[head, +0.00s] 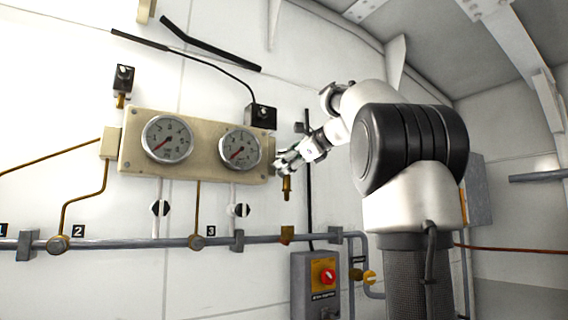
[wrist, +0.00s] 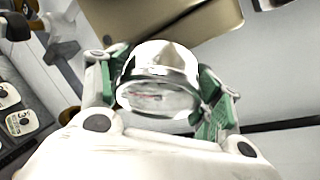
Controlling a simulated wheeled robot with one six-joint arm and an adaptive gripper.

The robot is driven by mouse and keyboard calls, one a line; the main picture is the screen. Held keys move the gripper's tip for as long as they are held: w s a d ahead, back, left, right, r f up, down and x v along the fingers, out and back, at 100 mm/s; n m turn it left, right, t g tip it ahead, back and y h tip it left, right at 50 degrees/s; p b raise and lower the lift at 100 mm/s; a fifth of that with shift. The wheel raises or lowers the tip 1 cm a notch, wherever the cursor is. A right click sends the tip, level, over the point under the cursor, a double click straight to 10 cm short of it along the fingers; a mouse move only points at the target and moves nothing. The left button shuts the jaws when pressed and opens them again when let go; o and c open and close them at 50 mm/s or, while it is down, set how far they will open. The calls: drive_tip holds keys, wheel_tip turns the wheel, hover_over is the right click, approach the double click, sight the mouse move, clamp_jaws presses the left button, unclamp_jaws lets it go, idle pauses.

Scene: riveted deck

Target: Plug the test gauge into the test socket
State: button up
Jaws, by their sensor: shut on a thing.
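My gripper (head: 287,160) is at the right end of the beige gauge panel (head: 188,115), in front of the wall. In the wrist view its green-padded fingers (wrist: 158,88) are shut on the test gauge, a round chrome body (wrist: 160,62) with a pale dial and red needle. In the head view the gauge is mostly hidden by the fingers. A brass stem (head: 287,188) hangs just below them; I cannot tell for certain that it belongs to the gauge. A brass-orange fitting (head: 287,234) sits on the grey pipe straight below, apart from the stem, and may be the test socket.
Two fixed dial gauges (head: 167,139) are on the panel. A grey pipe (head: 135,242) with clamps runs along the wall. A grey box with a red knob (head: 324,276) stands lower right. A black box (head: 262,115) and a vertical black cable (head: 308,200) are close to my gripper.

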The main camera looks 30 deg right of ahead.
sight(288, 191)
drive_tip(key=shift+s, duration=0.1)
drive_tip(key=shift+d+f, duration=0.1)
drive_tip(key=shift+f, duration=4.8)
drive_tip(key=o, duration=1.3)
drive_tip(key=shift+c, duration=0.2)
drive_tip(key=shift+s, duration=0.15)
drive_tip(key=v, duration=1.1)
drive_tip(key=shift+s+r, duration=0.2)
drive_tip(key=shift+s, duration=0.1)
drive_tip(key=shift+d, duration=0.15)
